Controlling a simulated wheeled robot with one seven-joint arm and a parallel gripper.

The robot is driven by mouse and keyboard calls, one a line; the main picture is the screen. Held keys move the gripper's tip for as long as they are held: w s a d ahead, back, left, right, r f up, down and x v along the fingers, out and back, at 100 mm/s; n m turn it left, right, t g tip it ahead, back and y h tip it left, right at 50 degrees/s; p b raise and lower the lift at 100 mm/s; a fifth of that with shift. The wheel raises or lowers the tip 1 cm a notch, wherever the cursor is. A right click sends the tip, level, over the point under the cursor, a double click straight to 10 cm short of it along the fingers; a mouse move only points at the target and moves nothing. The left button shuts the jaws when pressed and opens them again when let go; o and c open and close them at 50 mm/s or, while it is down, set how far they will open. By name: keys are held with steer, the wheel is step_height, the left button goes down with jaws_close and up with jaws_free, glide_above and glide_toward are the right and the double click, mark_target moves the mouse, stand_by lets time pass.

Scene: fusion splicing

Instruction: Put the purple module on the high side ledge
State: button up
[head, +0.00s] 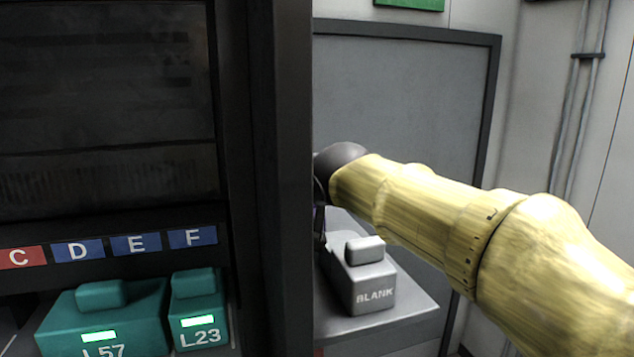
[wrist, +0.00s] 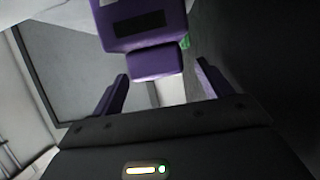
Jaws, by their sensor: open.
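The purple module (wrist: 150,22) shows at the top of the wrist view, with a dark panel on its face and a block-shaped purple grip (wrist: 155,63) toward me. My gripper (wrist: 161,72) is open, one finger on each side of the grip, with gaps showing on both sides. What the module rests on is not visible. In the head view my gripper (head: 320,215) is mostly hidden behind the black rack post, and the purple module is not seen there. A grey side ledge (head: 410,312) stands right of the post; I cannot tell whether it is the high one.
A grey module marked BLANK (head: 370,278) sits on that ledge, just below my wrist. The black post (head: 285,180) stands close to my gripper. Teal modules L57 (head: 105,318) and L23 (head: 198,308) sit in the rack at left, below labels C to F.

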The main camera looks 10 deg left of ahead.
steer(key=b+v, duration=0.3)
steer(key=v, duration=0.7)
steer(key=shift+s, duration=0.2)
